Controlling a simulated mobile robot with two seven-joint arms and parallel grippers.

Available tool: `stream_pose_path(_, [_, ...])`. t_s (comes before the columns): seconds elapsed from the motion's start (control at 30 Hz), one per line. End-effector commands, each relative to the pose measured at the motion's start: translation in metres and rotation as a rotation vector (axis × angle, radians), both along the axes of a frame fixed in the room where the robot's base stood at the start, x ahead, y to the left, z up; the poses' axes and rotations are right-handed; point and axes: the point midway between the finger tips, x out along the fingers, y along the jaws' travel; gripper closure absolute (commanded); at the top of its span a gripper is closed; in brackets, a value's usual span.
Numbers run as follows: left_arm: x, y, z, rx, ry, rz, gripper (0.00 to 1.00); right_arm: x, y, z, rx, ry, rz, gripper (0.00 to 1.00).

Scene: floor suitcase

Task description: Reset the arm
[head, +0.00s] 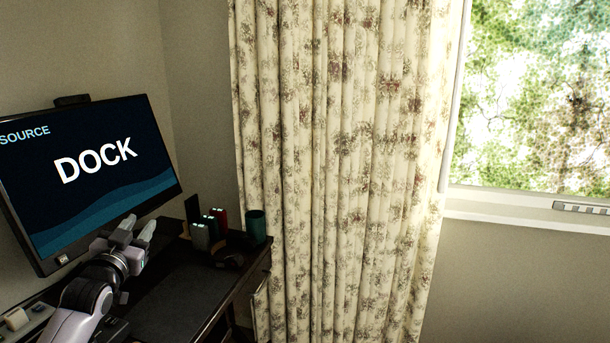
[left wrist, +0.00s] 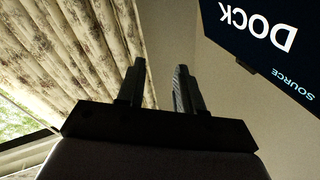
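My left arm comes in from the lower left in the head view. My left gripper (head: 138,231) is raised above the dark desk, in front of the lower right part of the monitor. Its two fingers stand apart with nothing between them. The left wrist view also shows the left gripper (left wrist: 160,85) with a clear gap between its fingers, and only wall behind. My right gripper is not in either view. No suitcase shows.
The monitor (head: 95,160) reads DOCK and stands on the desk (head: 185,298). Small boxes and a green cup (head: 256,227) stand at the desk's far right corner. A flowered curtain (head: 340,150) hangs right of the desk, beside a window (head: 535,95).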

Motion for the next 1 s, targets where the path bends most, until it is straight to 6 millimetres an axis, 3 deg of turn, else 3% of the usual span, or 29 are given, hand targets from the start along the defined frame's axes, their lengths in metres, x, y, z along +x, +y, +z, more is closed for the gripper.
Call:
stream_pose_path(0.13, [-0.003, 0.012, -0.037, 0.011, 0.165, 0.076, 0.64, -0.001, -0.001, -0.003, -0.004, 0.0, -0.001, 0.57])
stream_pose_path(0.37, [-0.053, -0.029, -0.127, -0.009, 0.278, 0.003, 0.64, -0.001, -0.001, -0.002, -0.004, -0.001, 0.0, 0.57])
stream_pose_path(0.5, [-0.098, -0.056, -0.181, -0.032, 0.361, -0.038, 0.64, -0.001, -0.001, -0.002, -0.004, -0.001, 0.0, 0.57])
stream_pose_path(0.7, [-0.172, -0.09, -0.246, -0.08, 0.481, -0.087, 0.64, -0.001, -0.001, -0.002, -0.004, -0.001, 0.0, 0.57])
stream_pose_path(1.0, [-0.299, -0.135, -0.307, -0.175, 0.659, -0.134, 0.64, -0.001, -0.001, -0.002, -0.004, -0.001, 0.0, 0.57])
